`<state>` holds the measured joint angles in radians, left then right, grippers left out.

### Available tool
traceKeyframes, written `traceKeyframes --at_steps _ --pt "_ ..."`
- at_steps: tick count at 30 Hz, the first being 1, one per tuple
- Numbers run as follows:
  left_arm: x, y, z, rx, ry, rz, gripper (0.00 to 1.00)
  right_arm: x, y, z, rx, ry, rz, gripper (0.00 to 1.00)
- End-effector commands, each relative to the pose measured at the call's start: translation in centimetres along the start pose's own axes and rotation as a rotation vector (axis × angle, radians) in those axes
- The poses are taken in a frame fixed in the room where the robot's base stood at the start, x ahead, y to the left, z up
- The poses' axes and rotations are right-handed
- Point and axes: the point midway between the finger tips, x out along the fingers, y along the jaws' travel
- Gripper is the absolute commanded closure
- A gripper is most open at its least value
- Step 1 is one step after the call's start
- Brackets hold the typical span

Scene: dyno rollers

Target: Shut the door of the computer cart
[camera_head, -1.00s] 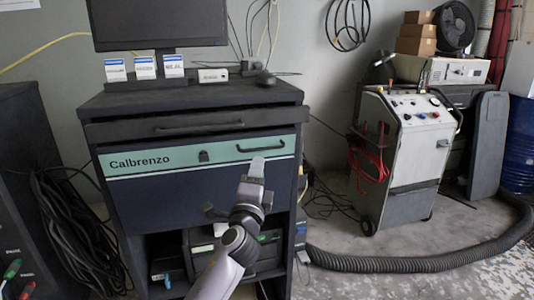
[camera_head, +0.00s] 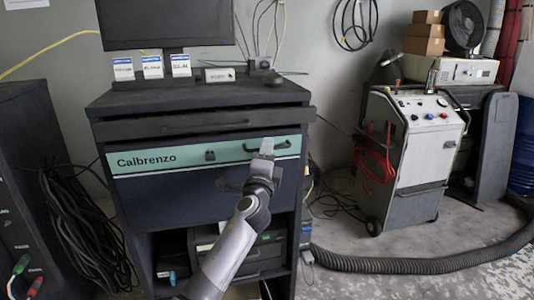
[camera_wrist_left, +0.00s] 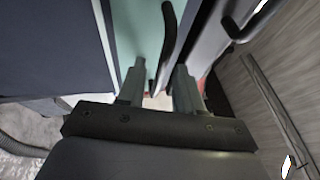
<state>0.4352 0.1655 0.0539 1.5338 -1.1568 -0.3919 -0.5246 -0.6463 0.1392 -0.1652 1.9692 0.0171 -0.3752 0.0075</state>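The computer cart (camera_head: 292,200) stands in the middle of the head view. Its dark blue door (camera_head: 160,200) has a teal band lettered "Calbrenzo", a small latch (camera_head: 210,155) and a black bar handle (camera_head: 284,145). I cannot tell how far the door stands from the cart frame. My left gripper (camera_head: 266,147) is at the handle. In the left wrist view the two fingers (camera_wrist_left: 158,82) are apart, with the lower end of the handle (camera_wrist_left: 168,40) seen between or just beyond them. Contact cannot be made out. My right gripper is not in view.
Above the door is a black drawer front (camera_head: 200,125) with its own handle. A monitor (camera_head: 165,22) stands on the cart top. Cables (camera_head: 85,225) hang at left. A wheeled grey machine (camera_head: 410,160) and a thick black hose (camera_head: 420,265) are at right.

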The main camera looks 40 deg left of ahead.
Motion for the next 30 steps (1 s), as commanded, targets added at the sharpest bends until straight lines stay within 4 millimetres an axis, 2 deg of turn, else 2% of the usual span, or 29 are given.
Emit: traceKeyframes --at_steps 2,3,5,30 --pt "-0.01 0.0 0.01 0.0 0.0 0.0 0.68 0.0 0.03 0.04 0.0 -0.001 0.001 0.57" --pt "-0.01 0.0 0.0 0.0 0.0 0.0 0.81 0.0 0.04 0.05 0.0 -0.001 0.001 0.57" --pt "-0.01 0.0 0.0 0.0 0.0 0.0 1.0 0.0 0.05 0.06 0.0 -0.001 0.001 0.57" --pt "-0.03 -0.01 -0.02 0.0 0.0 0.0 1.0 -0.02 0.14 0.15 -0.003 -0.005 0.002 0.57"
